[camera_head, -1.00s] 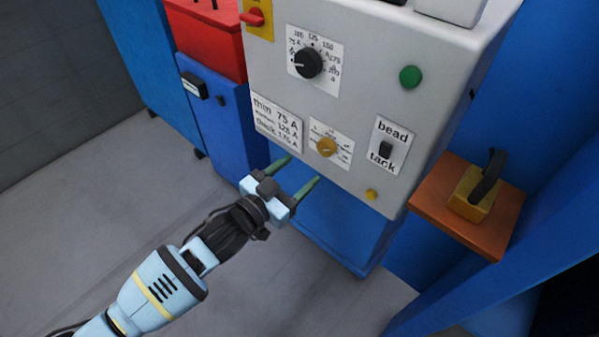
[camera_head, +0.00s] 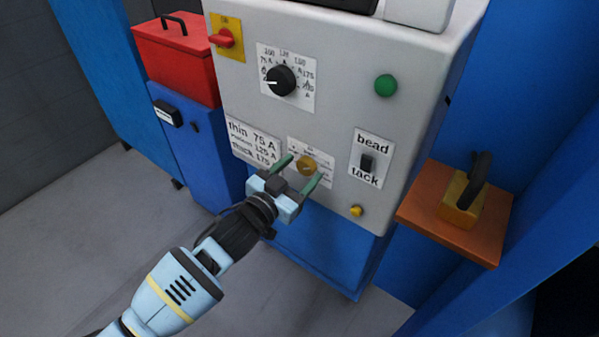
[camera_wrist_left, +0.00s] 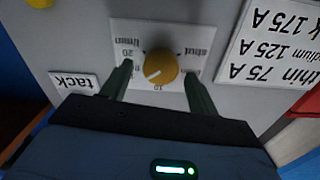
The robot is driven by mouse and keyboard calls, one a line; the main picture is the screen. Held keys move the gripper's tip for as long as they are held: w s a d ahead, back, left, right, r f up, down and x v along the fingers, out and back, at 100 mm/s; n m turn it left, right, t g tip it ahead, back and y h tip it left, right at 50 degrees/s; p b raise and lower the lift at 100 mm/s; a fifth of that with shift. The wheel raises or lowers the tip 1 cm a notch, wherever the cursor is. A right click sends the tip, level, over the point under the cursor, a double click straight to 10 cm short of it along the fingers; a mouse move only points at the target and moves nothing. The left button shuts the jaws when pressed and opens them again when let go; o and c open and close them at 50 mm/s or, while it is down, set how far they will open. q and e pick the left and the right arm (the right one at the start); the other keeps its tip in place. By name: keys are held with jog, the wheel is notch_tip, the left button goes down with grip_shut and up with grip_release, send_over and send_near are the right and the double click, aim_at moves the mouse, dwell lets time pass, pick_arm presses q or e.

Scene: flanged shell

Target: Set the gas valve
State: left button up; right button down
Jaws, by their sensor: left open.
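The gas valve is a round yellow-orange knob (camera_head: 306,165) on a white scale plate, low on the front of the grey machine panel (camera_head: 335,125). My left gripper (camera_head: 302,172) is open, with its green fingers reaching up on either side of the knob in the head view. In the left wrist view the knob (camera_wrist_left: 161,67) stands just beyond and between the two spread fingertips (camera_wrist_left: 158,75), with a light pointer mark on its face. I cannot tell whether the fingers touch it. My right gripper is not in view.
Above the valve is a black current dial (camera_head: 281,81); right of it are a bead/tack switch (camera_head: 367,163) and a green button (camera_head: 385,85). A red toolbox (camera_head: 178,60) stands left. An orange-brown shelf (camera_head: 420,215) with a yellow block juts out right.

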pick_arm(q)
jog(key=shift+w+d, duration=0.2)
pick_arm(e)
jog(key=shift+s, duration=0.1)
pick_arm(q)
jog(key=c, duration=0.9)
jog(key=shift+c, duration=0.3)
jog(key=shift+r+m+p, duration=0.1)
jog(key=shift+m+p, duration=0.45)
jog(key=shift+m, duration=0.05)
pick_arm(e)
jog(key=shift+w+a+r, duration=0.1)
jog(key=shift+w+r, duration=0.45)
pick_arm(q)
jog(key=o, duration=1)
jog(key=shift+c, duration=0.2)
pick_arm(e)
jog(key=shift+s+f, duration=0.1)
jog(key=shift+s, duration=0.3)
